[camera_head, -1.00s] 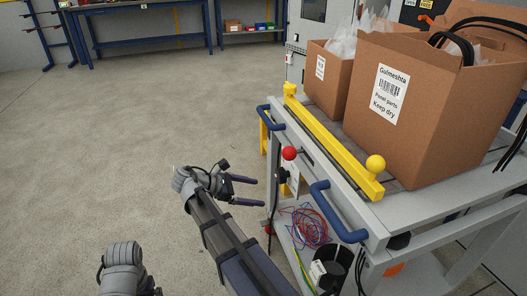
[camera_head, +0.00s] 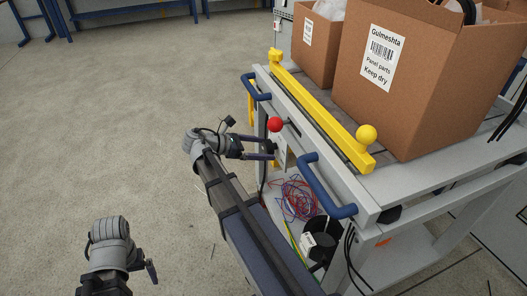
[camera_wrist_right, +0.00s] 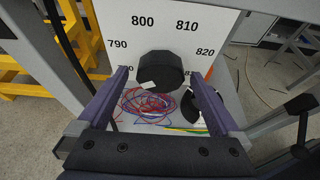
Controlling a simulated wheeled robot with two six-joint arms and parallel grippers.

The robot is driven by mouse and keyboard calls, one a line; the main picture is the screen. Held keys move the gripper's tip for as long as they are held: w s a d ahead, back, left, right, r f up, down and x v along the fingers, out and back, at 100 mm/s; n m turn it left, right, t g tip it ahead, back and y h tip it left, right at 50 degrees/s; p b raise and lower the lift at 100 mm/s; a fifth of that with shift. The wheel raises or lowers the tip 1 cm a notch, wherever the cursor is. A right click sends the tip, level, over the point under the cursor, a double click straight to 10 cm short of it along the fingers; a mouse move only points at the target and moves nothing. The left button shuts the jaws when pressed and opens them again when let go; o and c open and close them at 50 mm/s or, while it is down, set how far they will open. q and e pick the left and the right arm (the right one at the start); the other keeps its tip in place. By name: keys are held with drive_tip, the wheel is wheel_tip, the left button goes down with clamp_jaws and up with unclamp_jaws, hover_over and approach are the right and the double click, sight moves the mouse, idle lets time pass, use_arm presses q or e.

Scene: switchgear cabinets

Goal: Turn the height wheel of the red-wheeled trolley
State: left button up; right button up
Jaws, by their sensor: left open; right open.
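The trolley (camera_head: 375,209) is grey and stands at the right in the head view. In the right wrist view, a black faceted wheel (camera_wrist_right: 158,70) sits on a white dial plate (camera_wrist_right: 166,36) marked 790 to 820. My right gripper (camera_head: 275,148) is at the trolley's near side; its open fingers (camera_wrist_right: 158,84) point at the wheel, one on each side in the picture. I cannot tell whether they touch it. The wheel is mostly hidden by the gripper in the head view. My left gripper (camera_head: 151,271) is open and empty, low at the left, away from the trolley.
A red ball knob (camera_head: 275,124) sits just above my right gripper. Blue handles (camera_head: 324,187), a yellow bar (camera_head: 318,106) and cardboard boxes (camera_head: 407,82) are on the trolley. Coiled red and blue wires (camera_head: 299,198) lie on its lower shelf. The floor at left is clear.

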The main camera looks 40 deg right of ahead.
drive_tip(key=shift+s+d+f, duration=0.1)
drive_tip(key=shift+d, duration=0.25)
drive_tip(key=shift+c, duration=0.2)
drive_tip(key=c, duration=1.3)
drive_tip(key=shift+o, duration=0.2)
drive_tip(key=shift+s, duration=0.1)
